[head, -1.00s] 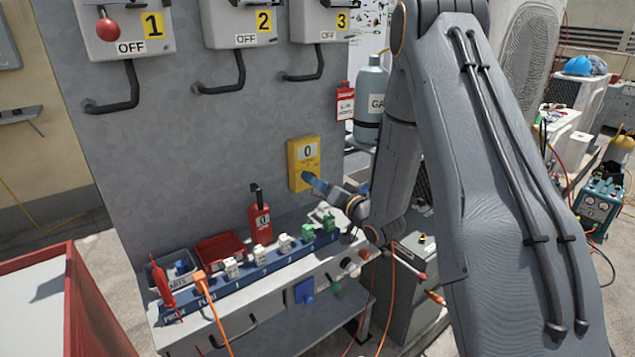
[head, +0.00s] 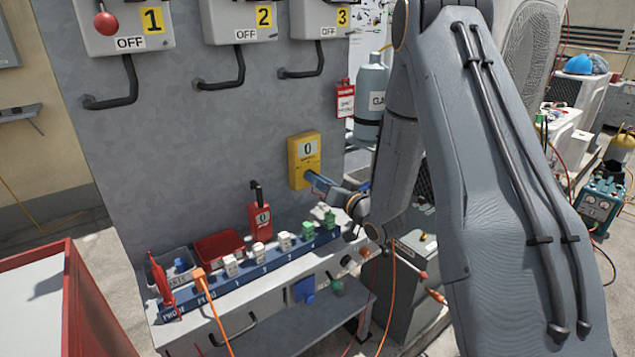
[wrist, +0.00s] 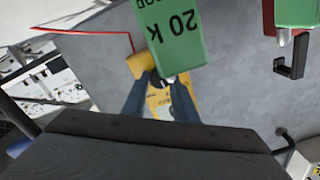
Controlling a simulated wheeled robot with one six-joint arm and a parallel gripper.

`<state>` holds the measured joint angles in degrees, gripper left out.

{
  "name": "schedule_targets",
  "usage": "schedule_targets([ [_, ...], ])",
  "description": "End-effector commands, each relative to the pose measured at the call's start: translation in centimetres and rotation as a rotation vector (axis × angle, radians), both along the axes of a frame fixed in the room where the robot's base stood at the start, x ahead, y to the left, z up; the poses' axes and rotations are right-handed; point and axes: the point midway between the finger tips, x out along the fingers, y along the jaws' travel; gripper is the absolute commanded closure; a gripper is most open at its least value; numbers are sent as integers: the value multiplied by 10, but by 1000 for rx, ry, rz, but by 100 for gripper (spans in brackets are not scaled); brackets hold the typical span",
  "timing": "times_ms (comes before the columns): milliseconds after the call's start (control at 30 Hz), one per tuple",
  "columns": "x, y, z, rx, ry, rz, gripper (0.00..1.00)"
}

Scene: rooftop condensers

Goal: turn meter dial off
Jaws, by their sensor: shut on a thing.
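The yellow meter (head: 304,150) is mounted upright on the grey panel, and its display reads 0. It also shows in the wrist view (wrist: 157,97), partly covered. My gripper (head: 313,178) reaches in from the right at the meter's lower part. In the wrist view its two dark blue fingers (wrist: 160,95) lie over the meter's face. The fingers are shut on the dial, which they hide, so I cannot read its pointer.
Green plugs (head: 310,231) stand on a blue rail below the meter; one marked 20 K (wrist: 172,35) looms close in the wrist view. A red case (head: 259,218) stands left. Switch boxes (head: 240,18) with handles hang above. A gas cylinder (head: 370,100) stands right.

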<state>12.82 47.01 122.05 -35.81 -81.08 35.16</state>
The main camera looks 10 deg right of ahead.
Motion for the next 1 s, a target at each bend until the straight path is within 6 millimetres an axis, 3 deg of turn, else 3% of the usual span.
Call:
schedule_targets([
  [600, 0, 1, -1, -449, -186, 0, 96],
  [1000, -1, 1, 0, -572, -238, 0, 96],
])
